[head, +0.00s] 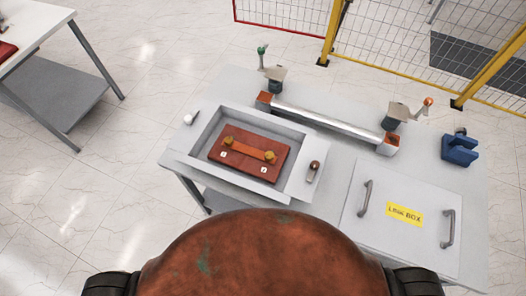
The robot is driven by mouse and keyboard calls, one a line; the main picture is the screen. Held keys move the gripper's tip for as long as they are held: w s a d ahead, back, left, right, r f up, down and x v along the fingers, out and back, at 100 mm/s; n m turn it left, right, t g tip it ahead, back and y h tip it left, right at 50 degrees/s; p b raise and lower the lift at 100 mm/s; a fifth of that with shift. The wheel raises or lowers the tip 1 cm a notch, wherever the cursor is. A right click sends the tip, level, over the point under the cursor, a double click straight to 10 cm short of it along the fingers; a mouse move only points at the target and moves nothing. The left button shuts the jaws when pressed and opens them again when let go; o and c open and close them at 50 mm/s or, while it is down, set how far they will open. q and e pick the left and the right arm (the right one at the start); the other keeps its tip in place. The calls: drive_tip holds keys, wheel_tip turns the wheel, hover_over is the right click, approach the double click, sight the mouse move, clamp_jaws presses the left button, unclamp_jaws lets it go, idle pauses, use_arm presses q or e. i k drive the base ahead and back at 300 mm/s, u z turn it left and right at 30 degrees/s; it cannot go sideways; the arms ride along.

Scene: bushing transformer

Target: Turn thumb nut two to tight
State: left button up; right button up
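Two brass-coloured thumb nuts stand on a reddish-brown board (239,167) inside a grey open box (200,137). One thumb nut (232,140) is at the left end of an orange bar (251,148), the other thumb nut (270,157) at its right end. A small white tag (222,154) lies below the left nut and another white tag (264,169) below the right one; their marks are too small to read, so I cannot tell which nut is number two. How tight either nut is cannot be seen. Neither of my grippers shows in the head view.
The box sits on a grey table. A grey lid (385,245) with two handles and a yellow label lies at right. A silver bar (325,121) with orange ends runs behind. A blue block (459,150) stands far right. A yellow-posted fence (331,35) is beyond.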

sight(268, 156)
drive_tip(key=u, duration=0.35)
drive_tip(key=k, duration=1.7)
